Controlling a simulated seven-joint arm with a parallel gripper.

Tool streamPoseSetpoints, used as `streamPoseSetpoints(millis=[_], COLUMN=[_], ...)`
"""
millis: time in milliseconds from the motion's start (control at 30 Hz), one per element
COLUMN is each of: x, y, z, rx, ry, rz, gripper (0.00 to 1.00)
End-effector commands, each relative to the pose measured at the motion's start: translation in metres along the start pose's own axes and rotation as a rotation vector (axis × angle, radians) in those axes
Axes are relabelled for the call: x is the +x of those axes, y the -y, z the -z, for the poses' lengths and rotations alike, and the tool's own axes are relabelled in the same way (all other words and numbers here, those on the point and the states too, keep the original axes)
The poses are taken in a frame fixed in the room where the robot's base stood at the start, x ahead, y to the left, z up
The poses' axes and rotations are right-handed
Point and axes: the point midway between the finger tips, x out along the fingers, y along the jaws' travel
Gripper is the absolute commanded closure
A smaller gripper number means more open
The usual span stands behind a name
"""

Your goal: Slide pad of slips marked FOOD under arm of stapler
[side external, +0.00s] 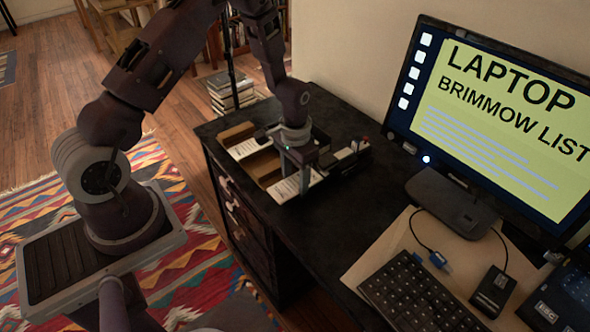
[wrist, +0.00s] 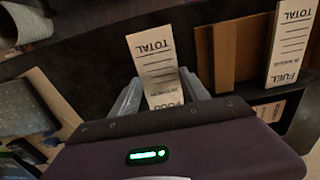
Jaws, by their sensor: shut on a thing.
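The pad of slips marked FOOD (wrist: 154,66) is white with printed lines and shows between my gripper's fingers in the wrist view. Its FOOD end lies close to the palm and is partly covered. My gripper (wrist: 165,85) is shut on this pad. In the side view my gripper (side external: 299,180) points down at the front of the tray, with the white pad (side external: 284,190) at its fingers. A dark object with a white piece (side external: 347,155) stands just right of the gripper; I cannot tell whether it is the stapler.
The black desk top (side external: 335,215) is bare between tray and keyboard.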

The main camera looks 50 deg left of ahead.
Motion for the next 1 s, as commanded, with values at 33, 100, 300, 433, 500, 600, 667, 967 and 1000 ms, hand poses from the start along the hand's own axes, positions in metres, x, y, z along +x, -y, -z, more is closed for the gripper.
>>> streamPoseSetpoints(millis=[33, 100, 300, 433, 500, 600, 667, 967, 1000], x=[0.004, 0.01, 0.017, 0.017, 0.017, 0.017, 0.017, 0.018, 0.018], y=[0.0, 0.0, 0.0, 0.0, 0.0, 0.0, 0.0, 0.0, 0.0], z=[0.0, 0.0, 0.009, 0.019, 0.024, 0.032, 0.037, 0.053, 0.054], rx=[0.0, 0.0, 0.0, 0.0, 0.0, 0.0, -0.001, 0.0, 0.0], ry=[0.001, 0.002, -0.001, -0.001, 0.0, 0.0, -0.001, 0.0, 0.0], rz=[0.0, 0.0, 0.001, 0.0, 0.001, 0.001, 0.001, 0.0, 0.0], gripper=[0.84, 0.84, 0.84, 0.84, 0.84, 0.84, 0.84, 0.84, 0.84])
